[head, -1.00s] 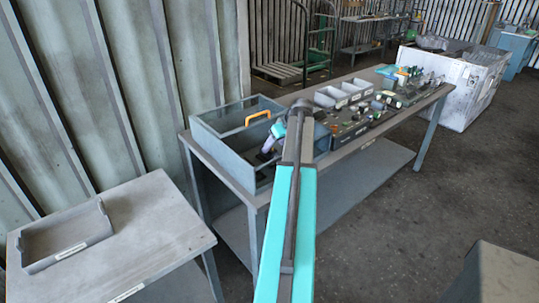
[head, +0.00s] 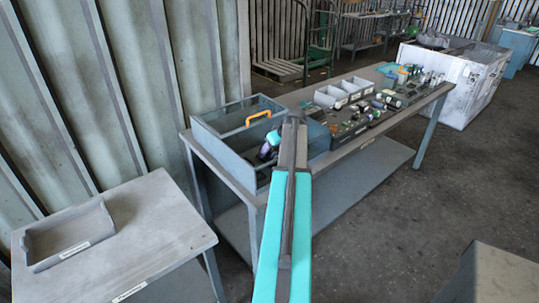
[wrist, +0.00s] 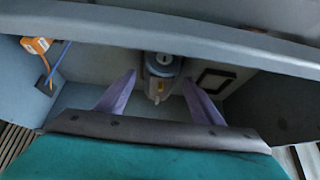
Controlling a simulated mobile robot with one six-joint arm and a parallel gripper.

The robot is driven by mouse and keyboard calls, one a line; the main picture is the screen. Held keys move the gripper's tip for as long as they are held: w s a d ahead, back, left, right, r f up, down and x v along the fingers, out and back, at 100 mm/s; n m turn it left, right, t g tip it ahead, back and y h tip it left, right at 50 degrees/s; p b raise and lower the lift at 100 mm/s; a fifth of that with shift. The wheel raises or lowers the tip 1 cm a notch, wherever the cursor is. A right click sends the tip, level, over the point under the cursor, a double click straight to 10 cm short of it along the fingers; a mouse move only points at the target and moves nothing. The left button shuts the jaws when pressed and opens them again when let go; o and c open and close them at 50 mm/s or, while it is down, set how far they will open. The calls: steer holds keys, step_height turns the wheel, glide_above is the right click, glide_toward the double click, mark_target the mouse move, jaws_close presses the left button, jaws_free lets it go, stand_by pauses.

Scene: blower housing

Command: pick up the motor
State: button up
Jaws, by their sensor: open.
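The motor looks to be the grey-blue cylinder with a pale lower part (wrist: 163,66) inside the blue-grey open box, in the wrist view. My gripper (wrist: 159,77) is open, with its two purple fingers apart. The motor shows between and beyond the fingertips; I cannot tell whether either finger touches it. In the head view my gripper (head: 266,153) is down inside the box (head: 226,158), partly hidden by my arm. The motor cannot be made out there.
The box walls stand close around my gripper. An orange piece (wrist: 36,45) with blue and orange strands is at the left, and a dark square frame (wrist: 214,80) at the right. Grey bins (head: 330,97) and several small parts lie along the bench. An empty tray (head: 70,240) sits on the nearer table.

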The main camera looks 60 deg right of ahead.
steer(key=c, duration=1.3)
steer(key=shift+o, duration=0.2)
steer(key=shift+r, duration=0.25)
step_height(320, 180, up, 10)
steer(key=b, duration=0.3)
steer(key=shift+f, duration=0.2)
